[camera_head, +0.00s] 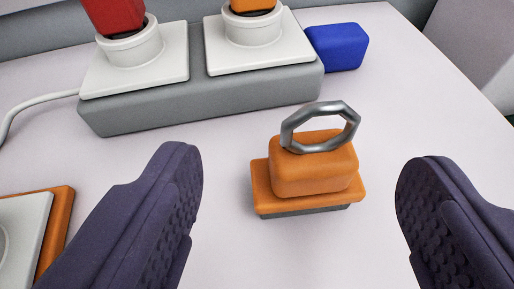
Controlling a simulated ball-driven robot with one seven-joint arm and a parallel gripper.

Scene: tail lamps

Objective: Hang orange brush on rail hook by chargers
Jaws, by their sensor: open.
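The orange brush (312,172) stands upright on the pale table, its dark grey underside down and a grey metal ring (320,127) on its top. My gripper (300,185) is open, with one dark purple finger to the left of the brush and one to the right. Neither finger touches the brush, and there is clear table on both sides of it. Two white charger-like sockets (134,65) sit on a grey bar behind the brush. No rail hook shows in this view.
The grey bar (200,108) lies across the back, with a red piece (113,14) and an orange piece (251,4) in its sockets. A blue block (337,47) stands at its right end. A white-and-orange item (58,225) lies at left. The table (430,110) is bare at right.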

